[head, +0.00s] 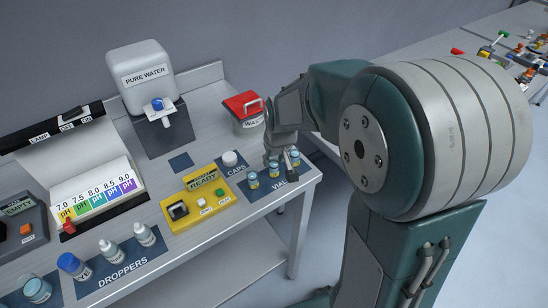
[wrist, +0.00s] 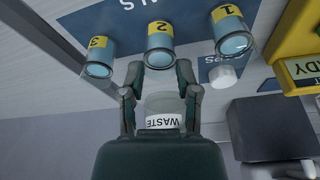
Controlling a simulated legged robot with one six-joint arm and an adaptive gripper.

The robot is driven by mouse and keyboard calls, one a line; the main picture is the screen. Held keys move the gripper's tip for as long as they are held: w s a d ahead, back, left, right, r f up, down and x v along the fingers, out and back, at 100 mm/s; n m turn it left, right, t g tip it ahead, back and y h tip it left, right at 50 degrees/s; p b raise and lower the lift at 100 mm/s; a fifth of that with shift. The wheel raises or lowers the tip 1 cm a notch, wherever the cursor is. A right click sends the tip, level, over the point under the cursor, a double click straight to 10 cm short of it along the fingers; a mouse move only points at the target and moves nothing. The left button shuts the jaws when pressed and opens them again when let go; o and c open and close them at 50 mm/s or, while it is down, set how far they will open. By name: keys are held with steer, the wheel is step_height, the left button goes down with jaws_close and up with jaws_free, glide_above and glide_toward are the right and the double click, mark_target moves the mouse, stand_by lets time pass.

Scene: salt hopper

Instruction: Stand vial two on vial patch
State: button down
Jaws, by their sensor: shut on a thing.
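Vial two (wrist: 160,45), a blue-filled vial with a yellow label, is between the fingertips of my gripper (wrist: 158,72) in the wrist view. My gripper is shut on it. In the head view vial two (head: 274,170) is the middle one of the row on the dark blue VIALS mat (head: 262,194), and my gripper (head: 282,157) comes in from behind it. It looks upright and in line with the others. A small plain dark blue square (head: 181,163) lies on the bench before the water dispenser; it carries no readable label and is empty.
Vial one (wrist: 230,32) and vial three (wrist: 99,50) stand close on either side. A white cap (head: 230,158) sits on the CAPS mat. The yellow READY box (head: 195,205), red-lidded waste bin (head: 246,114) and pure water dispenser (head: 143,78) stand nearby. The bench edge is close.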

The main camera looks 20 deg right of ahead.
steer(key=shift+c, duration=1.7)
jaws_free()
steer(key=shift+a, duration=0.1)
steer(key=v, duration=1.2)
steer(key=s+r+m+t, duration=0.1)
steer(key=s+r+t, duration=0.1)
steer(key=s, duration=1.5)
steer(key=shift+s+t, duration=0.25)
steer(key=shift+t, duration=0.05)
steer(key=shift+a, duration=0.1)
